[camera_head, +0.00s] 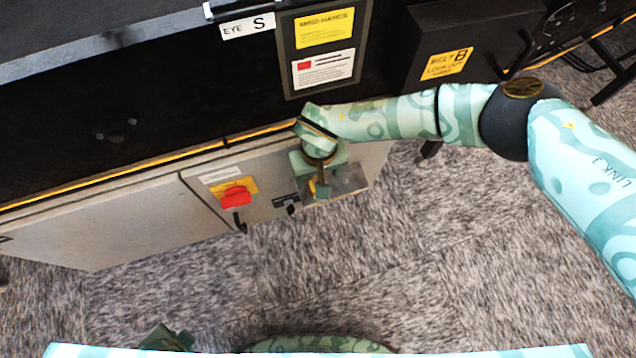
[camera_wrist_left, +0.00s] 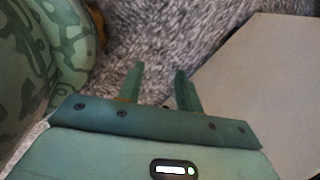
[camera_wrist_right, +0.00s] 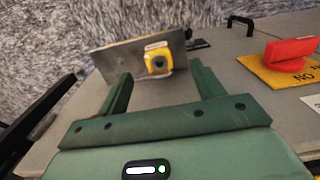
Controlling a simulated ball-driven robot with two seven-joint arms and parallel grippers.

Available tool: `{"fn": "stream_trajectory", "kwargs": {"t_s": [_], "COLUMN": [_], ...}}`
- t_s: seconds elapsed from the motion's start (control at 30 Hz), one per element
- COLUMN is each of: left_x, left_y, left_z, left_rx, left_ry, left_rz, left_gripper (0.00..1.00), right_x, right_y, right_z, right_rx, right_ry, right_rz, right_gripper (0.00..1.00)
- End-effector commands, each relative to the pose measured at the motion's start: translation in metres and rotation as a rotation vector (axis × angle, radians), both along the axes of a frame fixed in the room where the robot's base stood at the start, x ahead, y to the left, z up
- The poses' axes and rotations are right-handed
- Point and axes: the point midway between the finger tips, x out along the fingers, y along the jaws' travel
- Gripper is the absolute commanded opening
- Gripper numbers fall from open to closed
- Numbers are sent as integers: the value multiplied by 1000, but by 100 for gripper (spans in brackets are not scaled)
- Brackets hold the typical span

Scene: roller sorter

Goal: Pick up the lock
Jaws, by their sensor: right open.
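The lock (camera_wrist_right: 158,62) is a small yellow body with a dark round spot, set against a grey metal plate (camera_wrist_right: 113,62) on the cabinet in the right wrist view. In the head view only a sliver of yellow (camera_head: 312,187) shows, mostly hidden by my right gripper (camera_head: 322,188). In the right wrist view, my right gripper (camera_wrist_right: 160,72) is open, with the lock beyond and between its fingertips. No finger visibly touches it. My left gripper (camera_wrist_left: 159,70) is open and empty, over the floor next to the cabinet's pale side.
A red switch handle (camera_head: 236,196) on a yellow plate sits left of the lock, with a black handle (camera_head: 240,222) below. The black conveyor belt (camera_head: 110,135) runs above the grey cabinet (camera_head: 110,223). A belt B box (camera_head: 470,45) stands at upper right. The carpet in front is clear.

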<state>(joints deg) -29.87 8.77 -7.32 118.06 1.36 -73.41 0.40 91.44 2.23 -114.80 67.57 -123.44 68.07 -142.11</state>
Motion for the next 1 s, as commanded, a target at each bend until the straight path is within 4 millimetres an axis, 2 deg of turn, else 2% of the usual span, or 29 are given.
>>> {"fn": "stream_trajectory", "kwargs": {"t_s": [0.1,0.3,0.4,0.7,0.9,1.0], "left_x": [6,30,40,46,46,46], "left_y": [-6,-33,-42,-47,-47,-47], "left_z": [0,0,4,9,9,9], "left_rx": [-19,-118,-154,-173,-172,-172], "left_ry": [-22,-124,-166,-191,-190,-190], "left_rz": [4,31,42,47,47,47], "left_gripper": [35,35,35,35,35,35], "right_x": [0,0,0,2,2,2], "right_y": [0,-3,-3,-3,-3,-3], "right_z": [-11,-43,-52,-52,-52,-52], "right_rx": [0,0,-1,-1,-1,0], "right_ry": [2,9,5,-1,0,0], "right_rz": [0,-1,0,-1,-1,-1], "right_gripper": [67,67,67,67,15,15]}}
